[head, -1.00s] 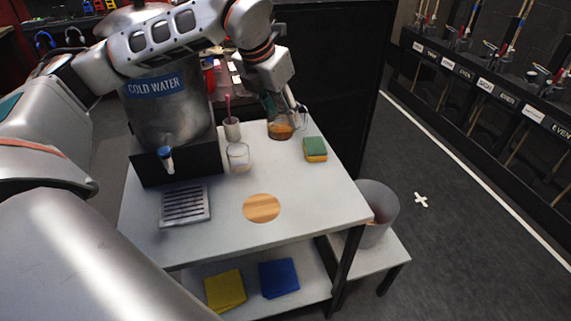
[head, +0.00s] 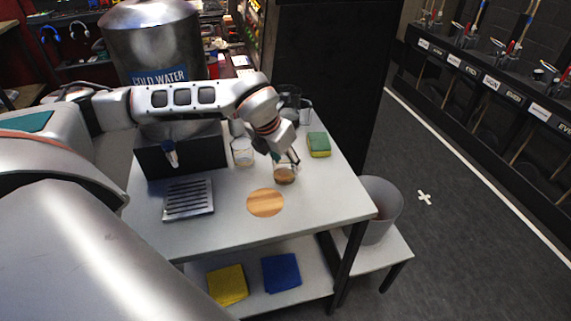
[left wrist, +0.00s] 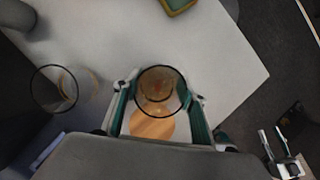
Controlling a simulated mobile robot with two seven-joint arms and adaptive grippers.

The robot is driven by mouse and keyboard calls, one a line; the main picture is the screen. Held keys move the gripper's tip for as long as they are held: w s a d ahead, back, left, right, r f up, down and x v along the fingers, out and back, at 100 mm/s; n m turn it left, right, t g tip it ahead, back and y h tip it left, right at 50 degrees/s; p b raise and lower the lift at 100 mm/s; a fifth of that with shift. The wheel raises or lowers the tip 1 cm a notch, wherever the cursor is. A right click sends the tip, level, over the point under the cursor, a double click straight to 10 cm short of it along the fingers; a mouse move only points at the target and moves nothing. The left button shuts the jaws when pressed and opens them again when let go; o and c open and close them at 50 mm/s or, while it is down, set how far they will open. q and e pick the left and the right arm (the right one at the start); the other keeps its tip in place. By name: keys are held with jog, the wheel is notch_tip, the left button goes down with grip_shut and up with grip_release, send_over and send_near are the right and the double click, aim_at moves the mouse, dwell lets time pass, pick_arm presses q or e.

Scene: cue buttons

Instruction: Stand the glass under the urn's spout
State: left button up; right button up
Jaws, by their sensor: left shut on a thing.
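My left gripper (left wrist: 157,108) is shut on a glass (head: 285,174) with an amber-brown lower part; its round rim shows between the fingers in the left wrist view (left wrist: 157,84). The glass is upright over the right side of the table, right of a round wooden disc (head: 265,202). I cannot tell whether it touches the table. The steel urn (head: 150,42), labelled COLD WATER, stands at the back left, partly hidden by my arm. Its spout (head: 170,153) overhangs the slatted drip tray (head: 188,198).
A second, clear glass (head: 242,153) stands beside the urn's black base. A green and yellow sponge (head: 318,144) lies near the right edge. A dark jug (head: 289,98) and another vessel (head: 305,114) stand behind my gripper. The front of the table is clear.

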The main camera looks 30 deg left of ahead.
pick_arm(q)
jog(key=shift+f, duration=0.6)
jog(key=shift+f, duration=0.15)
jog(key=o, duration=1.2)
